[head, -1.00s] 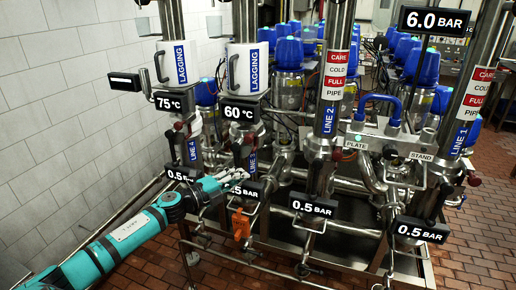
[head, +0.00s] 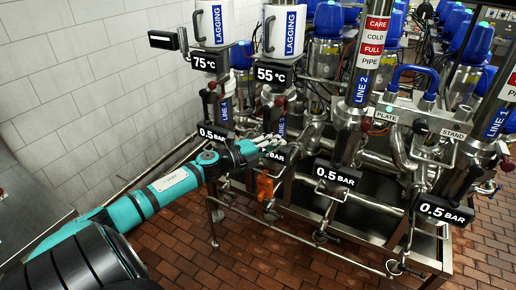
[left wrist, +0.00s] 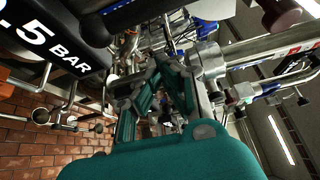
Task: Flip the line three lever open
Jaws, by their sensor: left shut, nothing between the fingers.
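The line three pipe carries a blue LINE 3 label (head: 282,126), partly hidden behind my left gripper. A dark red ball knob (head: 279,101) sits on it just above the gripper; whether this is the line three lever's end I cannot tell. My left gripper (head: 280,141) is shut and empty, in front of the line three pipe and partly over its BAR display. In the left wrist view its fingers (left wrist: 160,92) reach in among pipes, and a dark red knob (left wrist: 281,16) shows at upper right. I cannot tell whether it touches anything. My right gripper is out of view.
An orange part (head: 265,187) hangs below the gripper. A 0.5 BAR display (head: 217,134) stands left of it and another (head: 338,175) right of it. A large 0.5 BAR display (left wrist: 50,40) is close in the left wrist view. Brick floor (head: 185,240) is clear in front.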

